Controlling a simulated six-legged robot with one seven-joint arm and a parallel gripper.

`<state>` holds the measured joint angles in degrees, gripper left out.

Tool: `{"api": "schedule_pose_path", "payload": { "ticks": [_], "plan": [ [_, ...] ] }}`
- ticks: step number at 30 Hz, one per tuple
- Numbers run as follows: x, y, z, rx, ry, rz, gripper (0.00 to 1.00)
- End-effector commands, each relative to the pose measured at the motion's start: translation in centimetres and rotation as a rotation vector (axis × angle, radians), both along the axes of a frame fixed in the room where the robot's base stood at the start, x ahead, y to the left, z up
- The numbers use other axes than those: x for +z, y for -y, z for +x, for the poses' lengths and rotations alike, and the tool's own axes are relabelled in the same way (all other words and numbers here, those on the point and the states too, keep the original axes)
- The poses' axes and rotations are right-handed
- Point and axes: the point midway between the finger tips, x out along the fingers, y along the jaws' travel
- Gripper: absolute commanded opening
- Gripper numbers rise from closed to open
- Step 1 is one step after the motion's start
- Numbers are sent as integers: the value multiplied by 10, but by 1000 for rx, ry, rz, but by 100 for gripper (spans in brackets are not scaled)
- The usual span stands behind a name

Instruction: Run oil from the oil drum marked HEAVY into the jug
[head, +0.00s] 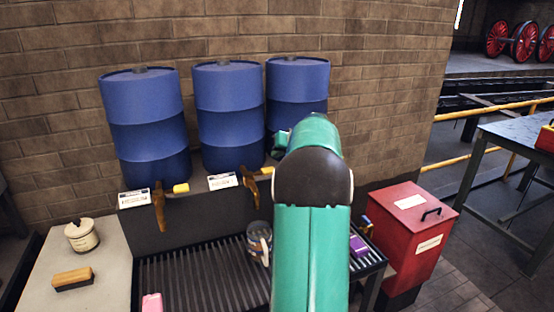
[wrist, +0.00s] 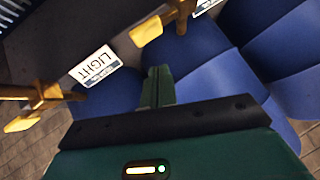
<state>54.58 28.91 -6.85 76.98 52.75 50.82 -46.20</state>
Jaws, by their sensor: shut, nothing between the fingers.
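Three blue drums stand in a row against the brick wall: a left drum (head: 147,125), a middle drum (head: 230,115) and a right drum (head: 298,85). Brass taps with yellow handles show below, a left tap (head: 160,205) and a middle tap (head: 250,187). The head view's labels are too small to read. The wrist view shows a label reading LIGHT (wrist: 93,66), upside down; no HEAVY label is readable. A metal jug (head: 260,243) stands on the slatted drip tray (head: 195,280), partly behind my arm. My gripper (wrist: 158,76) is shut and empty, in front of the drums.
A pale bench on the left holds a tin (head: 82,236) and a brush (head: 73,279). A pink block (head: 152,302) and a purple box (head: 358,245) lie near the tray. A red bin (head: 412,235) stands right, with a metal table (head: 520,135) beyond.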

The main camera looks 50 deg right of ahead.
Motion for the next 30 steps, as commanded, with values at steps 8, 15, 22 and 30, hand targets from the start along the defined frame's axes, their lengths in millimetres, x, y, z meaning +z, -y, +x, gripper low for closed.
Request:
{"api": "schedule_pose_path", "payload": {
  "ticks": [8, 15, 22, 30],
  "plan": [
    [39, -20, -33, 1, 2, -2, 0],
    [53, -26, -47, 2, 0, 0, 0],
    [53, -25, -47, 1, 0, 0, 0],
    [53, -24, -48, 1, 0, 0, 0]
  ]
}}
